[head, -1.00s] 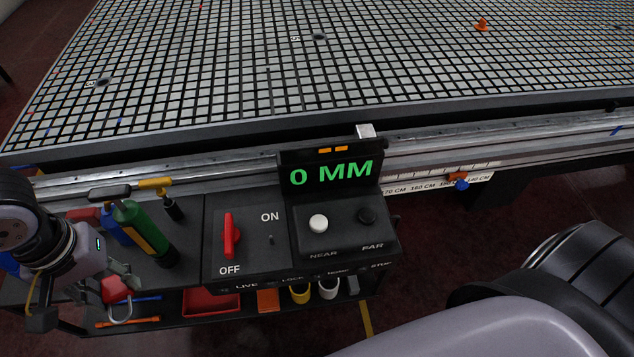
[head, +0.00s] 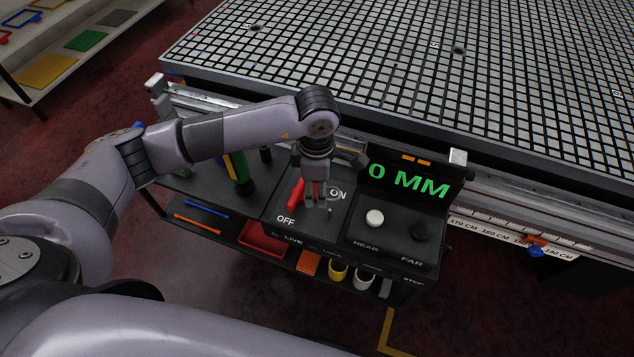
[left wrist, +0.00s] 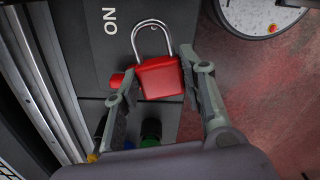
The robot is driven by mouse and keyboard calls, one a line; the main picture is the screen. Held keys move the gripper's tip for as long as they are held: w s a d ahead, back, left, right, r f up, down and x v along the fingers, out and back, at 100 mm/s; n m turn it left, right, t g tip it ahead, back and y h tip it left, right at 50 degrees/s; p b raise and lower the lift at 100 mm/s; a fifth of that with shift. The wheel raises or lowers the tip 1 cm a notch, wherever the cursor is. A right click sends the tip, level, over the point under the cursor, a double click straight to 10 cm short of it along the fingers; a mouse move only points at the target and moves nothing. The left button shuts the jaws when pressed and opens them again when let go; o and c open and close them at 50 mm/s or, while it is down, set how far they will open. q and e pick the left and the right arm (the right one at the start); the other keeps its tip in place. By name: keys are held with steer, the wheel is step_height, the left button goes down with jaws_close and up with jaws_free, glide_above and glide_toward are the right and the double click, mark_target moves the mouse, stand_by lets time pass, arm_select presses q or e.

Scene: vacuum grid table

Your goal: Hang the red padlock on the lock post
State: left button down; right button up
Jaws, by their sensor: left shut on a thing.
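The red padlock (left wrist: 160,78) is between the fingers of my left gripper (left wrist: 162,84) in the left wrist view, with its silver shackle pointing away from the gripper over the dark panel. In the head view my left gripper (head: 317,196) is shut above the switch panel, beside the red switch lever (head: 296,194) and near the ON label. The padlock is mostly hidden by the fingers there. I cannot clearly make out the lock post; it is around the shackle and fingertips. Whether the shackle touches it cannot be told. My right gripper is not in view.
The display (head: 413,180) reading 0 MM stands right of the gripper, with a white button (head: 374,218) and a black button (head: 421,232) below it. A green bottle-like object (head: 240,172) stands to the left. The grid table (head: 480,90) lies behind.

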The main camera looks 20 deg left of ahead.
mark_target(317, 215)
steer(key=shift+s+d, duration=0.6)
arm_select(q)
steer(key=shift+f, duration=0.25)
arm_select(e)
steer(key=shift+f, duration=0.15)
